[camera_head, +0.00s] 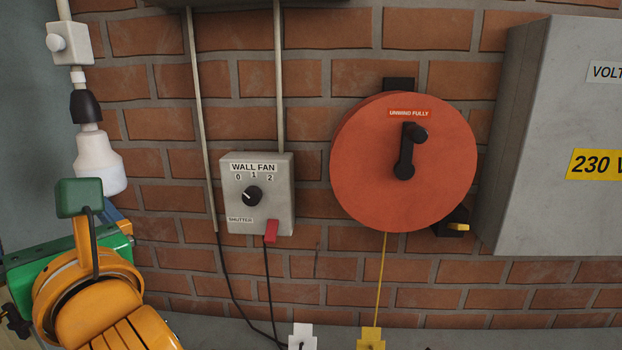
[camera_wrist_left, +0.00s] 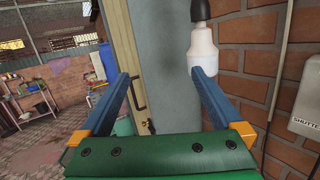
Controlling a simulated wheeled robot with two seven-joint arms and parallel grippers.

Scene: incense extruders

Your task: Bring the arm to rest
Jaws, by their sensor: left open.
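My left gripper (camera_wrist_left: 161,74) is open in the left wrist view, with its two blue fingers apart and nothing between them. In the head view my orange and green left arm comes in at the lower left, and a blue finger (camera_head: 118,222) shows only in part behind it. A white bulb (camera_head: 97,162) hangs from a dark socket just above the gripper in the head view. The bulb also shows in the left wrist view (camera_wrist_left: 196,46), behind the right finger's tip; I cannot tell whether they touch. My right gripper is in neither view.
A grey wall fan switch box (camera_head: 257,213) and a red reel (camera_head: 350,160) with a black crank are on the brick wall. A grey cabinet (camera_head: 555,110) stands out at the right. The left wrist view shows a door (camera_wrist_left: 118,30) and a cluttered shelf (camera_wrist_left: 32,95).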

